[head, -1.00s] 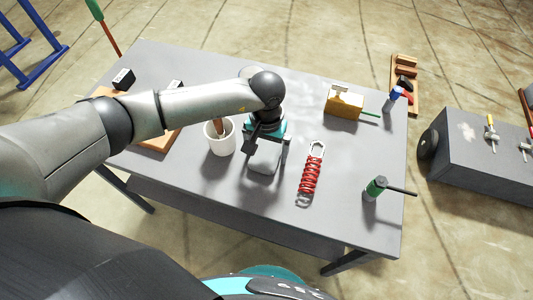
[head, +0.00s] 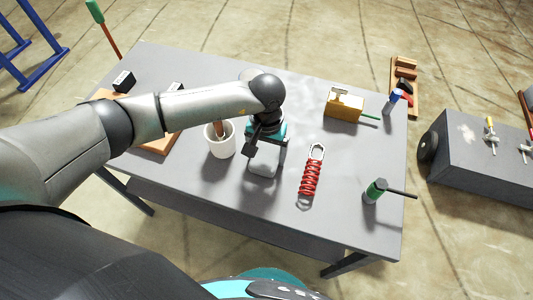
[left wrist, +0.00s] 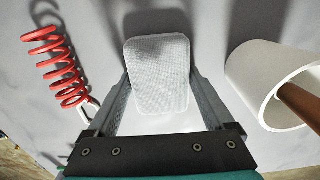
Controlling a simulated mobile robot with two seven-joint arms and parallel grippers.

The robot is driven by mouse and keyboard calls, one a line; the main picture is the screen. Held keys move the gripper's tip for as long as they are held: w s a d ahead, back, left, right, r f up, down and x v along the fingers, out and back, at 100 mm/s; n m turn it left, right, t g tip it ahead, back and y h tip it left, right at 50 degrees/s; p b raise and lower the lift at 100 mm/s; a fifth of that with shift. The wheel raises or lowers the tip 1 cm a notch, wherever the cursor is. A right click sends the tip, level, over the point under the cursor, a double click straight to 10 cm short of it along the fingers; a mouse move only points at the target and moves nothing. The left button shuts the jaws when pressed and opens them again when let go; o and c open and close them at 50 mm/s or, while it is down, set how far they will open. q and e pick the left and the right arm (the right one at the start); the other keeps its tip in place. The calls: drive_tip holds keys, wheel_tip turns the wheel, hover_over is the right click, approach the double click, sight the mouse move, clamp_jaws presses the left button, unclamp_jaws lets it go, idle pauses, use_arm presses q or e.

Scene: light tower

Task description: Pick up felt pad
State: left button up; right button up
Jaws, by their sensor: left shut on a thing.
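The felt pad (left wrist: 159,75) is a light grey, rounded rectangular block. It sits between the two fingers of my left gripper (left wrist: 163,95), which is shut on it. In the head view the pad (head: 263,167) shows below my left gripper (head: 264,157), over the grey table (head: 255,205). I cannot tell from these frames whether it touches the tabletop. My right gripper is not in view.
A white cup (head: 221,147) with a brown handle in it stands just left of the gripper. A red coil spring (head: 311,177) lies to the right. A green-topped tool (head: 376,187) and a yellow box (head: 343,106) are farther right.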

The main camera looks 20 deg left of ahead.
sight(266, 153)
use_arm(q)
wheel_tip(266, 153, up, 20)
drive_tip(key=f+p, duration=0.1)
drive_tip(key=p, duration=0.2)
drive_tip(key=s+a+r, duration=0.4)
drive_tip(key=s+r, duration=0.1)
drive_tip(key=r, duration=0.2)
drive_tip(key=shift+s, duration=0.2)
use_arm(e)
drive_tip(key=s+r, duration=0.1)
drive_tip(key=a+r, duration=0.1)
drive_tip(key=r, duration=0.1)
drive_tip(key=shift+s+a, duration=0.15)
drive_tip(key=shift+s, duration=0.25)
use_arm(q)
drive_tip(key=shift+r, duration=0.1)
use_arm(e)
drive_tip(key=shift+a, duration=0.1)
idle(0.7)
